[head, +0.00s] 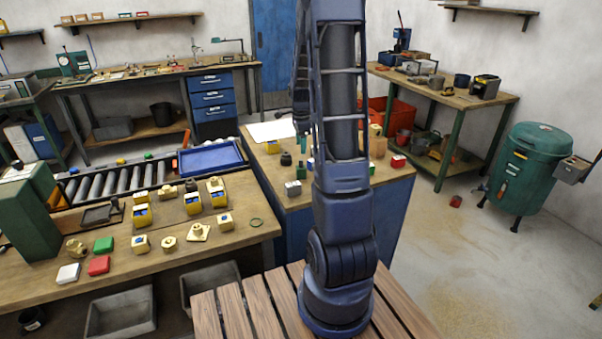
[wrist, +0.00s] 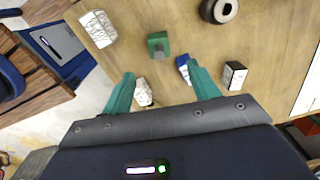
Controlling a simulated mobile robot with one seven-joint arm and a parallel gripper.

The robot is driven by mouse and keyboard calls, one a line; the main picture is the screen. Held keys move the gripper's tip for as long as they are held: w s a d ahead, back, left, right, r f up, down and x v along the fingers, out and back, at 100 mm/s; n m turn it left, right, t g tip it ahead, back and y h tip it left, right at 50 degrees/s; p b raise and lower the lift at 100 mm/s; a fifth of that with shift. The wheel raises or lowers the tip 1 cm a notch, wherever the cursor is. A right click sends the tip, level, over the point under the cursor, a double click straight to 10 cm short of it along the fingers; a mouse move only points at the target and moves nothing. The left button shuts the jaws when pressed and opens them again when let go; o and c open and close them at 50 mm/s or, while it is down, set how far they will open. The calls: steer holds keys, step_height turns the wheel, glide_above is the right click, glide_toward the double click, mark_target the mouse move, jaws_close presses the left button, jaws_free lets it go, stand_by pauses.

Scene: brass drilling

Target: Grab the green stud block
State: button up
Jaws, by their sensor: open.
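In the wrist view, a green block (wrist: 158,43) with a greyish stud stands on the wooden table top, ahead of my gripper (wrist: 161,70). The teal fingers are spread apart with nothing held between them. The block lies just beyond the fingertips, roughly centred between them. A small pale piece lies by the left finger and a blue and white block (wrist: 183,66) by the right finger. In the head view, a green block (head: 302,171) shows on the middle bench, partly beside my arm; I cannot tell surely that it is the same one.
White patterned blocks (wrist: 98,29) (wrist: 234,74) and a dark ring (wrist: 225,9) lie around the green block. In the head view, the left bench (head: 255,237) holds several yellow pieces and another green block (head: 103,245).

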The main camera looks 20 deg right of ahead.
mark_target(301, 167)
steer(key=shift+w+d+f+m, duration=0.15)
steer(key=shift+w+f, duration=0.05)
steer(key=shift+f, duration=0.2)
steer(key=shift+w+d+f+m, duration=0.15)
steer(key=shift+f, duration=0.2)
step_height(301, 167, down, 5)
steer(key=shift+f, duration=0.2)
steer(key=shift+s+a+f, duration=0.15)
steer(key=shift+s+f, duration=0.05)
steer(key=shift+f, duration=1.15)
steer(key=shift+s+a+f, duration=0.15)
steer(key=shift+f, duration=1.15)
jaws_close()
